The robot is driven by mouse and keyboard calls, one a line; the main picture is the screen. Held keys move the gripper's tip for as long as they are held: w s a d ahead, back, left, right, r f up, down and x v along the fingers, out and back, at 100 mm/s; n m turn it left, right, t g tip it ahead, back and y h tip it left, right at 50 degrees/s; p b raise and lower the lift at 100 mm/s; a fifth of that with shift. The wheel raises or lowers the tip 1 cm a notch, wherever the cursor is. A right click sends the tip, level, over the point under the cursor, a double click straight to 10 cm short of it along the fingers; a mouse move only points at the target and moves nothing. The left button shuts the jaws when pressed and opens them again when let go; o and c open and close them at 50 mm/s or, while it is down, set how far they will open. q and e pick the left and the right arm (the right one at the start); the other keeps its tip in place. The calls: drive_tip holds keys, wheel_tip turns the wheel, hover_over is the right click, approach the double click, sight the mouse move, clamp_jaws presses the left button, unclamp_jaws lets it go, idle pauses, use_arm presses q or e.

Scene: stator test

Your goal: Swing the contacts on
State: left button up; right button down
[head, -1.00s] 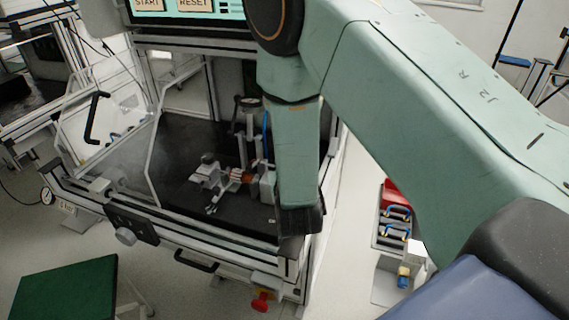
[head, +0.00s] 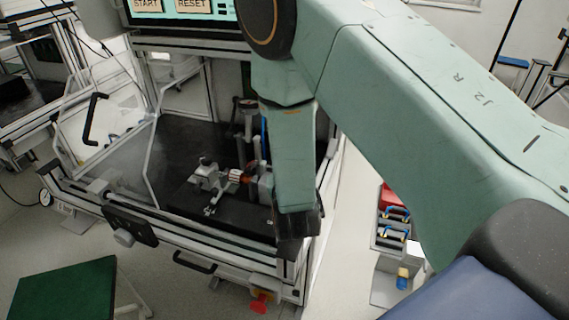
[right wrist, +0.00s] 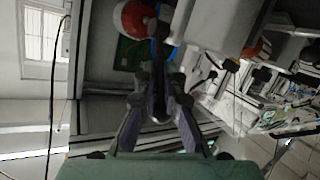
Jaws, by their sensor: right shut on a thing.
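The test fixture (head: 208,178) sits on the dark floor of the open test cell (head: 180,152). A small stator with reddish and white parts (head: 236,175) is on it. A grey block (head: 265,187) stands at its right, partly covered by my right arm. My right gripper (head: 296,240) points down at the cell's front right. In the right wrist view my right gripper (right wrist: 160,75) is shut on a narrow dark part (right wrist: 158,100) between its fingers. The contacts cannot be told apart clearly. A red and white round part (right wrist: 135,18) is beyond the fingers. My left gripper is out of view.
A screen with START and RESET buttons (head: 180,8) is above the cell. The clear door with a black handle (head: 94,120) stands open at the left. A red knob (head: 260,303) is at the front below. A green-topped stool (head: 65,290) stands at lower left.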

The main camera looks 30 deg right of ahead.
drive_tip(key=shift+s+a+f, duration=0.15)
drive_tip(key=shift+s+f, duration=0.05)
drive_tip(key=shift+f, duration=0.15)
drive_tip(key=c, duration=1.8)
unclamp_jaws()
drive_tip(key=o, duration=0.4)
drive_tip(key=shift+w+a+r, duration=0.15)
drive_tip(key=shift+a+r, duration=0.1)
drive_tip(key=shift+c, duration=0.2)
drive_tip(key=shift+d, duration=0.25)
drive_tip(key=shift+r, duration=0.1)
